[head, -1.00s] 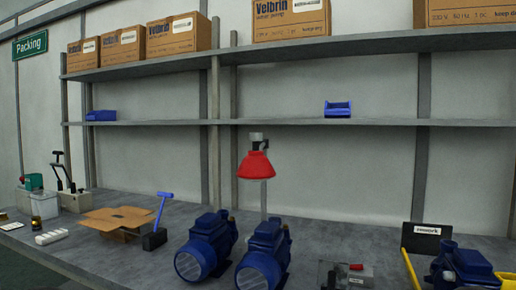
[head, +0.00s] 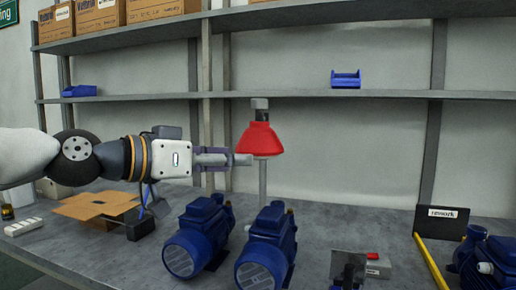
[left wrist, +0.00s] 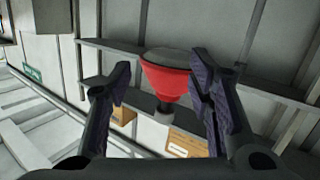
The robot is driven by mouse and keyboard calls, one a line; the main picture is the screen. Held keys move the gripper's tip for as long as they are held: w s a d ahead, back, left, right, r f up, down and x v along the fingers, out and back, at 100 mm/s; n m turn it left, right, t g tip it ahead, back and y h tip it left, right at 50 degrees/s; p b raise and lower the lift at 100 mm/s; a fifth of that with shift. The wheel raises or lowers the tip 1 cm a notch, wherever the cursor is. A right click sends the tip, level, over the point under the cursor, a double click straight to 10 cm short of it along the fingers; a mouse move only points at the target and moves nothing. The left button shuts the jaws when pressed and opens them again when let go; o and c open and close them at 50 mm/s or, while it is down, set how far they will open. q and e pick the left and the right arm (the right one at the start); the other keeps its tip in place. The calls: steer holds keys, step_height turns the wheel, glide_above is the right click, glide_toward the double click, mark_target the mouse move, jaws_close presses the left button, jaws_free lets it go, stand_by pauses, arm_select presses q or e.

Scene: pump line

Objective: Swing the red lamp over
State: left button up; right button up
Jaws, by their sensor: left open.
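The red lamp (head: 260,138) has a cone-shaped shade on a grey post that rises from the bench behind the blue motors. My left gripper (head: 248,159) comes in from the left in the head view, with its fingertips by the left lower edge of the shade. In the left wrist view the red lamp (left wrist: 167,78) shows between the two open fingers of the gripper (left wrist: 163,80). I cannot tell whether a finger touches the shade. My right gripper does not show.
Two blue motors (head: 198,238) (head: 268,245) stand on the bench below the lamp. An open cardboard box (head: 92,206) lies left, partly behind my arm. A rework sign (head: 447,221) and yellow bar (head: 434,264) are at right. Shelves (head: 300,97) run behind.

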arm_select(q)
steer(key=m+t+h, duration=0.1)
glide_toward(253, 103)
steer(key=x, duration=1.1)
steer(key=shift+w+d+b, duration=0.2)
steer(key=shift+d+b, duration=0.1)
jaws_close()
